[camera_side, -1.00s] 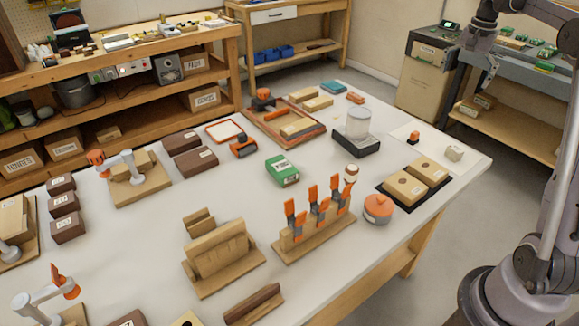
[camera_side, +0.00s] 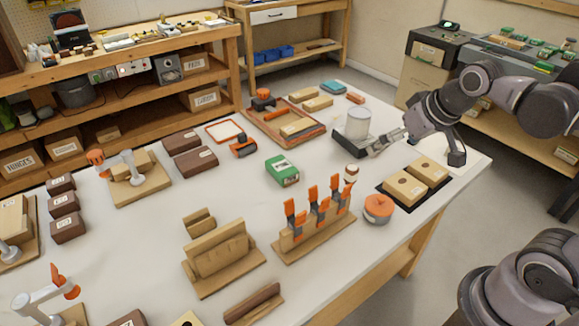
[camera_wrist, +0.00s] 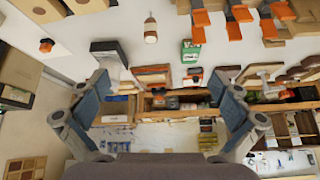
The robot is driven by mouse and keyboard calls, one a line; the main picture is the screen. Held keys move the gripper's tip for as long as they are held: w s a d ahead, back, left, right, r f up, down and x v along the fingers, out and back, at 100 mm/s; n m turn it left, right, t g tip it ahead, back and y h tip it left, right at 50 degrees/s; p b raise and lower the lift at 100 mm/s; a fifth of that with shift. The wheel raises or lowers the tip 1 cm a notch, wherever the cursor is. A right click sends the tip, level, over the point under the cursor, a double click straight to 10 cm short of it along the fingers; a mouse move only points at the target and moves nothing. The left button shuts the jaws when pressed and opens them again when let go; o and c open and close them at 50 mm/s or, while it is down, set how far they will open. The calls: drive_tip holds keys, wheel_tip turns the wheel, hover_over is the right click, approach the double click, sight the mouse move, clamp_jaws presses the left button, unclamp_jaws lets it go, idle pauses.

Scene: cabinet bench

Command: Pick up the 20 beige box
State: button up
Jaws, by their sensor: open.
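Two beige boxes, a near one (camera_side: 406,187) and a far one (camera_side: 429,171), lie side by side on a black mat at the table's right. Each has a dark round spot on top; no number 20 is readable. They also show at the top left of the wrist view, one box (camera_wrist: 40,9) beside the other (camera_wrist: 88,4). My gripper (camera_side: 384,143) is open and empty, above the table behind these boxes, near the clear container. Its spread fingers (camera_wrist: 160,82) hold nothing in the wrist view. A small pale block at the table's right corner is hidden behind my arm.
The clear container (camera_side: 358,121) on its dark base stands beside my gripper. A round orange-topped tin (camera_side: 378,208), a small wooden-handled item (camera_side: 351,173) and a rack of orange clamps (camera_side: 315,228) stand near the boxes. A green box (camera_side: 283,170) lies farther left.

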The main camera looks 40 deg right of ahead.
drive_tip(key=s+a+f+n, duration=0.2)
drive_tip(key=a+f, duration=0.1)
drive_tip(key=shift+s+a+t+y, duration=0.2)
drive_tip(key=shift+s+t+y, duration=0.1)
drive_tip(key=shift+s+t, duration=0.1)
drive_tip(key=c, duration=0.6)
drive_tip(key=shift+o, duration=0.2)
drive_tip(key=w+d+m+g+h, duration=0.2)
drive_tip(key=w+d+m, duration=0.3)
drive_tip(key=d, duration=0.5)
drive_tip(key=w+d+m+g+h, duration=0.15)
drive_tip(key=w+d+m, duration=0.3)
drive_tip(key=d, duration=0.55)
drive_tip(key=d+f+m+g, duration=0.35)
drive_tip(key=d+m, duration=0.25)
drive_tip(key=d, duration=0.7)
drive_tip(key=shift+s+d+f+m+g+h, duration=0.15)
drive_tip(key=shift+s+d+f+m, duration=0.65)
drive_tip(key=shift+d+f, duration=1.8)
drive_tip(key=shift+s+d+f+m+g+h, duration=0.2)
drive_tip(key=shift+s+d+f+m, duration=0.55)
drive_tip(key=shift+d+f, duration=1.85)
drive_tip(key=shift+s+d+f+m+g+h, duration=0.15)
drive_tip(key=shift+s+d+f+m, duration=0.65)
drive_tip(key=shift+d+f, duration=1.75)
